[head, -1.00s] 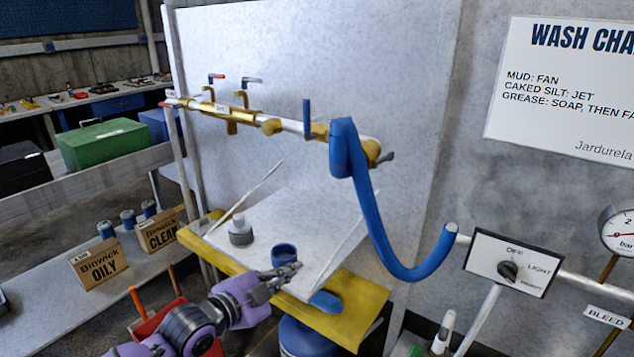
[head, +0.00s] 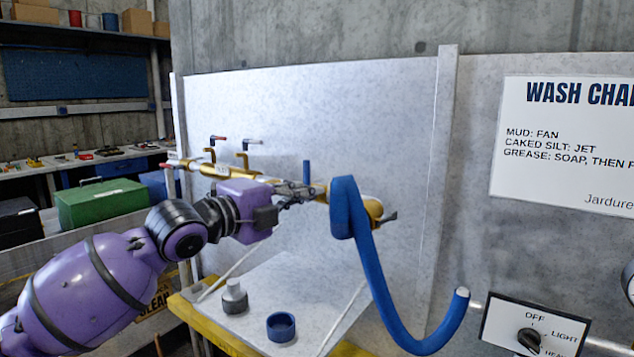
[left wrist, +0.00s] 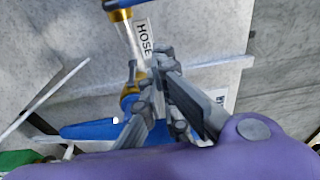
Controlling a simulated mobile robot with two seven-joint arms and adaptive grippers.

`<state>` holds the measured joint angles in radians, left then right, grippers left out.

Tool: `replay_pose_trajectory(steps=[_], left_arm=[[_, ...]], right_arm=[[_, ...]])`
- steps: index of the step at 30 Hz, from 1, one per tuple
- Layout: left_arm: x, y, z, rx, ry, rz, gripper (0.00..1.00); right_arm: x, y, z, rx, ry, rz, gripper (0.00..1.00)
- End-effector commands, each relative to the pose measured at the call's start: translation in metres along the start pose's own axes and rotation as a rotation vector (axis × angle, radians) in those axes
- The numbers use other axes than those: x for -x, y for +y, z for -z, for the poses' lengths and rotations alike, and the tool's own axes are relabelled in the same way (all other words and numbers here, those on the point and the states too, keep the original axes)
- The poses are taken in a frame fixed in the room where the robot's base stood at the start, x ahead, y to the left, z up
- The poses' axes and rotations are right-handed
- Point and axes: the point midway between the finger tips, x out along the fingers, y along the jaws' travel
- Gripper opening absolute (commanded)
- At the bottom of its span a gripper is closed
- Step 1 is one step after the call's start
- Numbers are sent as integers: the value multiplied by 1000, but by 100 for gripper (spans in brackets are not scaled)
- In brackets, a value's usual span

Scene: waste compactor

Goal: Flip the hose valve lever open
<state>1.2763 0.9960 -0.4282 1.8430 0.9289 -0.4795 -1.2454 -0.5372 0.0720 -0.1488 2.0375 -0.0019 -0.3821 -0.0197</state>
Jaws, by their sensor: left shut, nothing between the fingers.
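The brass and silver pipe (head: 184,167) runs across the white back panel. An upright blue lever (head: 306,172) stands on it, left of the looped blue hose (head: 372,260). My left gripper (head: 316,190) is shut and empty, its fingers in front of the pipe just below the lever. In the left wrist view, the shut fingers (left wrist: 155,64) are close to the pipe, beside a white HOSE label (left wrist: 145,37). Whether they touch the pipe or lever cannot be told. My right gripper is out of view.
Two small levers with red and grey tips rise from the pipe at left. A switch panel (head: 500,322) is at lower right.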

Motion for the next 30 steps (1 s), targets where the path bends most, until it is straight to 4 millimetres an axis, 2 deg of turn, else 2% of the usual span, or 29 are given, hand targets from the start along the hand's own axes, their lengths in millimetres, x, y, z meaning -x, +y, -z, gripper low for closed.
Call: replay_pose_trajectory(steps=[5,17,18,21,30], left_arm=[[-20,-2,1,3,1,3,0],[-103,-2,1,3,1,1,0],[-96,0,-12,-1,-6,-2,0],[-90,0,-24,0,-4,0,0],[-85,0,-38,0,0,0,0]], right_arm=[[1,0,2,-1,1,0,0],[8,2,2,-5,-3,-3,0],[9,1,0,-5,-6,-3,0],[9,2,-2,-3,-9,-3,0],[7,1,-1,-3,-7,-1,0]])
